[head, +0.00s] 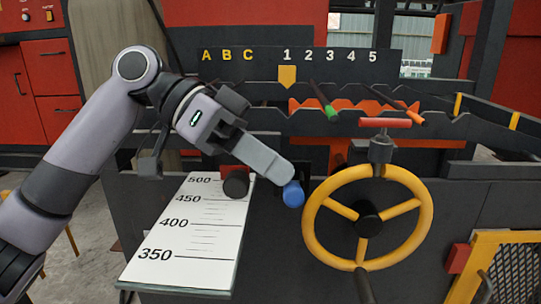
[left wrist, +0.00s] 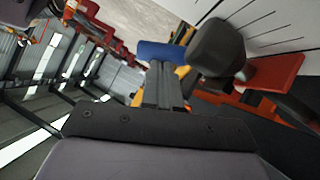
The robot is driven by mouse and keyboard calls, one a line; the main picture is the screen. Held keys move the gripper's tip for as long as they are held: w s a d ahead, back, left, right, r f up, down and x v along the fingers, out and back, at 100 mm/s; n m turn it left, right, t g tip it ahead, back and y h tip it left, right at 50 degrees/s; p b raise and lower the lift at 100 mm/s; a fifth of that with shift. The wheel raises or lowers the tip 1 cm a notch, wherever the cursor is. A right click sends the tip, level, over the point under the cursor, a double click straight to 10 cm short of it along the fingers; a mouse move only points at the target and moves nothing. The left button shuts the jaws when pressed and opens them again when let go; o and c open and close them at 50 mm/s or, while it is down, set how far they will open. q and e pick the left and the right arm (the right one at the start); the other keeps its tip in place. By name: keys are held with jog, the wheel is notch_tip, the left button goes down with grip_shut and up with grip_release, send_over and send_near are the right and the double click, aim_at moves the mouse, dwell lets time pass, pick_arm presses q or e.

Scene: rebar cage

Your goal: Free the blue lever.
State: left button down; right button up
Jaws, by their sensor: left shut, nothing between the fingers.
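The blue lever shows in the head view as a short blue cylindrical end (head: 293,194) on the dark machine front, between the white scale plate and the yellow handwheel. It also shows in the left wrist view (left wrist: 160,50), just beyond the fingertips. My left gripper (head: 285,172) is shut and empty. Its fingertips are at the upper edge of the blue end; whether they touch it I cannot tell. The fingers also show in the left wrist view (left wrist: 165,82). The rest of the lever is hidden. My right gripper is not in view.
A black knob (head: 236,184) sits left of the blue end. The white scale plate (head: 187,238) slopes below it. Green (head: 330,112) and orange (head: 413,108) tipped bars lie behind.

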pick_arm(q)
jog(key=s+f+m+t, duration=0.1)
jog(key=f+m+t+p, duration=0.1)
jog(key=shift+s+t, duration=0.35)
jog(key=shift+t, duration=0.05)
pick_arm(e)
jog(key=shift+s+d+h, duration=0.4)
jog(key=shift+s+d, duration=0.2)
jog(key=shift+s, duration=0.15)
pick_arm(q)
jog(key=shift+p, duration=0.3)
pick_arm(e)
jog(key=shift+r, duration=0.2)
